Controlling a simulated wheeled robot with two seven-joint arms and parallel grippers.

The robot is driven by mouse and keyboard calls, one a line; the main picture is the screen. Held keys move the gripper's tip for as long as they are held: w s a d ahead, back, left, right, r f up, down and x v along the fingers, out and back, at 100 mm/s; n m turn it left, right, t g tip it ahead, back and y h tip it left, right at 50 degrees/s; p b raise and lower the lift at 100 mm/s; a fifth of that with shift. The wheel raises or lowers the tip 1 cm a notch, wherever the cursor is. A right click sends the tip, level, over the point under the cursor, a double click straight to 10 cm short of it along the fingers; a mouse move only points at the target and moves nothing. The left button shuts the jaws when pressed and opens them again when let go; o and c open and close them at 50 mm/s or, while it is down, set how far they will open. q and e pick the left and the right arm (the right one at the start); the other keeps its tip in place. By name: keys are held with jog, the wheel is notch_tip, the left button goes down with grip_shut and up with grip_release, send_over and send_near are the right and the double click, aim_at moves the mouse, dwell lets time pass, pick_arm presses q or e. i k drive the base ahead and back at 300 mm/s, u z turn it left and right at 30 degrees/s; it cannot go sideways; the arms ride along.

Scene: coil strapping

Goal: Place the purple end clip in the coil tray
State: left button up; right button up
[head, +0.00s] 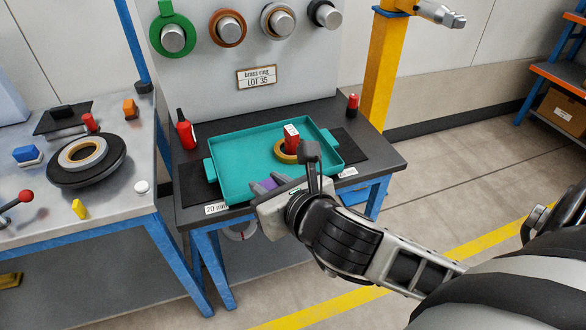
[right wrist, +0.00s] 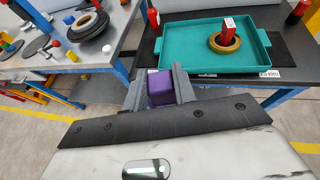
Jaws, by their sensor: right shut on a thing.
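The purple end clip (right wrist: 161,88) is held between the fingers of my right gripper (right wrist: 160,85). In the head view my right gripper (head: 266,187) is over the front edge of the teal coil tray (head: 232,154), and only a little of the clip shows. In the right wrist view the clip appears in front of the tray (right wrist: 178,62), near its front left corner. A brass-coloured ring (head: 281,152) lies in the tray at the right, with a red block (head: 291,137) upright on it. My left gripper is not in view.
The left part of the tray floor is bare. A red bottle (head: 186,132) stands behind the tray on the left, and a red-topped item (head: 352,105) at the back right. The left table holds a black turntable (head: 92,172) with rings and small coloured blocks.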

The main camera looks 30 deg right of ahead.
aim_at(250, 163)
jog(key=u, duration=1.75)
jog(key=i, duration=1)
jog(key=z, duration=2.45)
jog(key=i, duration=0.5)
jog(key=u, duration=0.1)
